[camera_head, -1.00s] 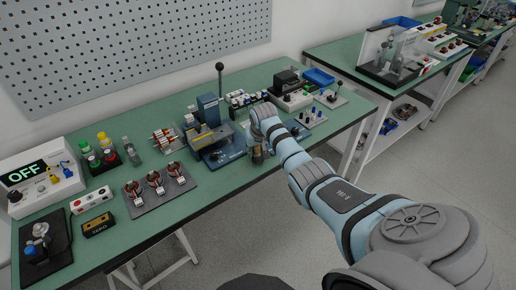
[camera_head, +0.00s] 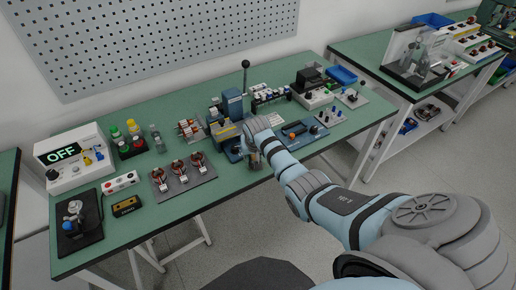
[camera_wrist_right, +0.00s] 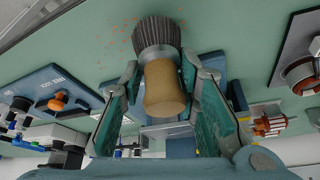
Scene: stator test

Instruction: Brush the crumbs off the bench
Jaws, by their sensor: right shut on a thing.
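My right gripper (camera_wrist_right: 165,95) is shut on a brush with a tan wooden handle (camera_wrist_right: 165,88) and dark bristles (camera_wrist_right: 157,33). In the right wrist view the bristles lie over the green bench top. Small orange-red crumbs (camera_wrist_right: 122,45) are scattered on the bench around the bristles; whether the bristles touch the bench is unclear. In the head view my right gripper (camera_head: 252,157) is at the bench's front edge, just in front of the blue lever press (camera_head: 232,104). The green bench (camera_head: 113,240) is crowded along its length. My left gripper is not in view.
A blue plate with an orange knob (camera_head: 295,131) lies right of the gripper. A grey plate with several copper-wound stators (camera_head: 182,182) lies to its left. An OFF display box (camera_head: 75,160) stands at the far left. Bare bench shows along the front left.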

